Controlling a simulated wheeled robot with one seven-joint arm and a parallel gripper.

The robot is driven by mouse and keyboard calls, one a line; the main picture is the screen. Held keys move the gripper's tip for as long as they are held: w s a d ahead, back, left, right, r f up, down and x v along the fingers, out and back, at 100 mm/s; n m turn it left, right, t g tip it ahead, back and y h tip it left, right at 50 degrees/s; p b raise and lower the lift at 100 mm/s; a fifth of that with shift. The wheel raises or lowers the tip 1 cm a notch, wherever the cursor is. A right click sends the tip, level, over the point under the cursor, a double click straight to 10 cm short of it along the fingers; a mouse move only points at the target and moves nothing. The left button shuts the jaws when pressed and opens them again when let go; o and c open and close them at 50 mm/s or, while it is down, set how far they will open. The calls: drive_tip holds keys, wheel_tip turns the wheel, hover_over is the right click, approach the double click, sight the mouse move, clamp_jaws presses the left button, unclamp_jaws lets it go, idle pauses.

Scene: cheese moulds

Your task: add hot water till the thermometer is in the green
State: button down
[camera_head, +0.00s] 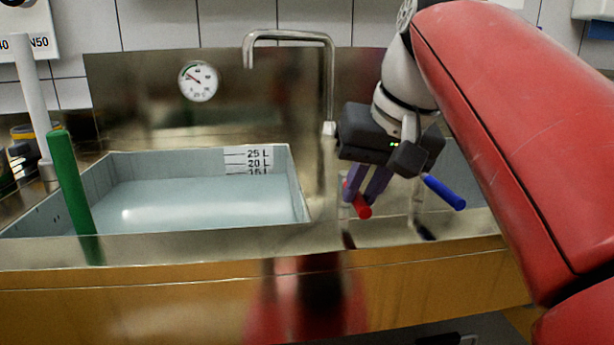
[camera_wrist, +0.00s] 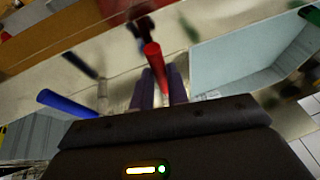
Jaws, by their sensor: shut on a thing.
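My gripper (camera_head: 366,190) is shut on the red lever (camera_head: 361,207) to the right of the basin. In the wrist view the red lever (camera_wrist: 153,62) rises between my gripper's purple fingers (camera_wrist: 162,86). The blue lever (camera_head: 445,193) sticks out to the right, free of the gripper. The round thermometer dial (camera_head: 198,95) is on the steel back wall. It has a green arc at upper left and a needle at the left, too small to read surely. The steel tap (camera_head: 290,35) shows no clear stream. Water (camera_head: 200,203) in the basin (camera_head: 302,187) stands near the 15 L mark.
A green upright handle (camera_head: 72,185) stands at the basin's front left, beside a pale post (camera_head: 32,95). The scale plate (camera_head: 248,153) is on the basin's back wall. A second basin, partly hidden behind my arm, lies at the right. The wooden counter front (camera_head: 150,300) runs below.

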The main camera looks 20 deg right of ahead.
drive_tip(key=shift+d+n, duration=0.15)
drive_tip(key=shift+n, duration=0.15)
drive_tip(key=c, duration=1.4)
unclamp_jaws()
drive_tip(key=shift+o, duration=0.2)
drive_tip(key=p+v, duration=0.1)
drive_tip(key=v, duration=0.6)
drive_tip(key=shift+s+r+p, duration=0.15)
drive_tip(key=shift+r+p, duration=0.15)
drive_tip(key=shift+r, duration=0.1)
drive_tip(key=shift+d, duration=0.1)
